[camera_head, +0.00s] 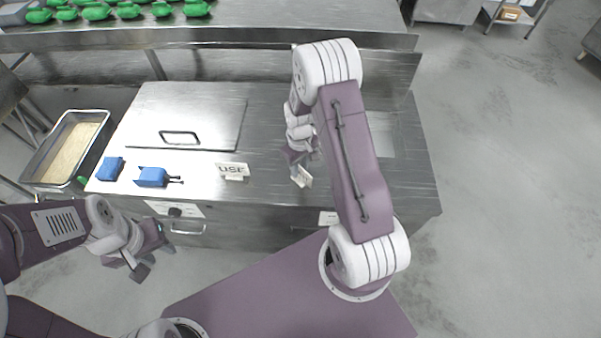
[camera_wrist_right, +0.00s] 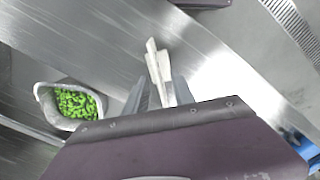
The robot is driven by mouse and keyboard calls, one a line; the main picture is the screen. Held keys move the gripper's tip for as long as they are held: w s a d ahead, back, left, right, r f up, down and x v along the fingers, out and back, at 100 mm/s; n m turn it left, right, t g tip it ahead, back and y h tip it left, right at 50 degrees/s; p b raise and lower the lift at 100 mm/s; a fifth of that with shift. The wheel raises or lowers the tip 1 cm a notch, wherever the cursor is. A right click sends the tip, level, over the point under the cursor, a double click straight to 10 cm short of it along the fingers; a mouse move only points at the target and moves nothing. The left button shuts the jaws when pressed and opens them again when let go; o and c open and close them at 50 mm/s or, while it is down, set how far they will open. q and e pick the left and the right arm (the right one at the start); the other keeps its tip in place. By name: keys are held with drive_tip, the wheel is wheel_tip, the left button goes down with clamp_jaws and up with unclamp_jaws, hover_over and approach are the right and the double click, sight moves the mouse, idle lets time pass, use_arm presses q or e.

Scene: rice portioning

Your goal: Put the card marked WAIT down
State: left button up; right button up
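A small white folded card (camera_head: 304,177) is at my right gripper (camera_head: 299,157), near the front edge of the steel counter. In the right wrist view the card (camera_wrist_right: 153,62) stands between the two fingers of the right gripper (camera_wrist_right: 160,96), which are closed on it. Its lettering cannot be read, and I cannot tell whether it touches the counter. Another white card (camera_head: 232,169) with dark, upside-down lettering stands on the counter to the left. My left gripper (camera_head: 153,260) is open and empty, in front of the counter and lower than its top.
Two blue objects (camera_head: 152,177) (camera_head: 110,168) lie on the counter's left, near a steel lid (camera_head: 190,110) with a handle. A metal pan (camera_head: 48,150) of rice is at far left. Green items (camera_head: 97,11) line the shelf. A white bin of green pieces (camera_wrist_right: 42,92) shows in the wrist view.

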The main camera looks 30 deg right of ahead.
sight(300, 178)
drive_tip(key=f, duration=0.2)
drive_tip(key=shift+s+f+p, duration=0.2)
drive_tip(key=shift+f+p, duration=0.1)
drive_tip(key=shift+f, duration=0.05)
drive_tip(key=shift+w+d+f, duration=0.1)
drive_tip(key=shift+w+f, duration=0.05)
drive_tip(key=shift+f, duration=0.35)
drive_tip(key=shift+f, duration=0.15)
drive_tip(key=shift+c, duration=0.3)
clamp_jaws()
